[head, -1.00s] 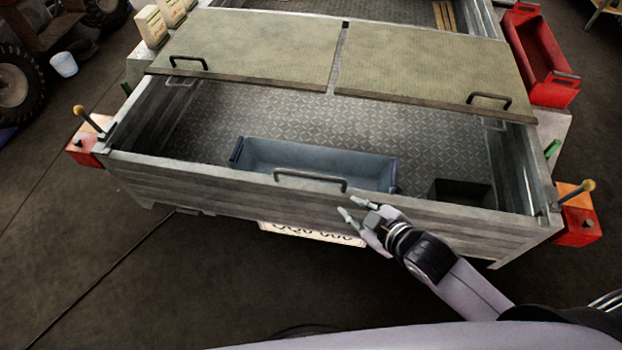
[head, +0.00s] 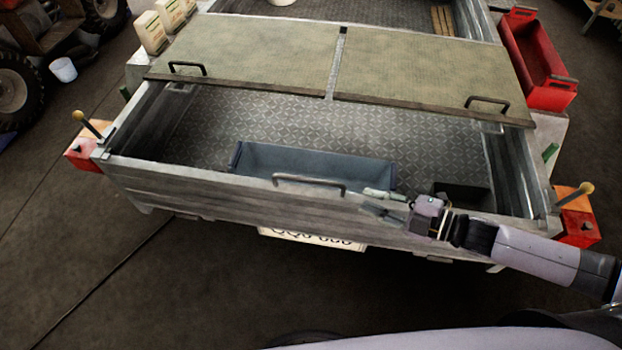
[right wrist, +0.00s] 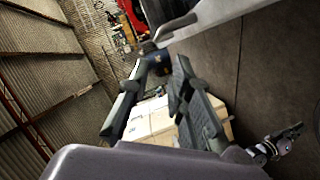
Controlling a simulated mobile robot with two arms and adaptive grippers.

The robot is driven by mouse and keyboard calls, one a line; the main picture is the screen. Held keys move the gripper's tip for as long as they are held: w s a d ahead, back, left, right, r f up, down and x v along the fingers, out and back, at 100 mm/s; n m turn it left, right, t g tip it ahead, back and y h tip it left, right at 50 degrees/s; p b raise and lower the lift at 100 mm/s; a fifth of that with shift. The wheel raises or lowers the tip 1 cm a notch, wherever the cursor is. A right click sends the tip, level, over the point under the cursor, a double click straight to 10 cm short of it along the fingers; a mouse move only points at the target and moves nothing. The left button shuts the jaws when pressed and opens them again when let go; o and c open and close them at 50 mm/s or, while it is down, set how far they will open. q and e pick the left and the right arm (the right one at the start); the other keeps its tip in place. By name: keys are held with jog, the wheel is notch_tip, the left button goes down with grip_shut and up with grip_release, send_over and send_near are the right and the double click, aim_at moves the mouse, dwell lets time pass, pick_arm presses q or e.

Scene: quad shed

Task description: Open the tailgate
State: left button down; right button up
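The tailgate (head: 230,193) is a grey ribbed board across the near end of the trailer, standing upright. Yellow-knobbed levers stand at both ends, one at the left (head: 89,124) and one at the right (head: 574,194). My right gripper (head: 372,202) is open and empty at the tailgate's top edge, right of the handle and apart from it. Its spread fingers also show in the right wrist view (right wrist: 158,85). A dark jointed part (right wrist: 274,145) there looks like my left gripper; its fingers are unclear.
A blue-grey bin (head: 315,163) and a dark box (head: 462,194) are in the trailer bed behind the tailgate. Two lids (head: 250,48) cover the bed further back. Red boxes (head: 578,230) flank the tailgate ends. The floor (head: 180,290) before the tailgate looks clear.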

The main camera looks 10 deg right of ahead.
aim_at(318, 183)
jog(key=p+x, duration=0.1)
jog(key=x, duration=1.5)
jog(key=shift+a, duration=0.1)
jog(key=shift+c, duration=0.4)
grip_shut()
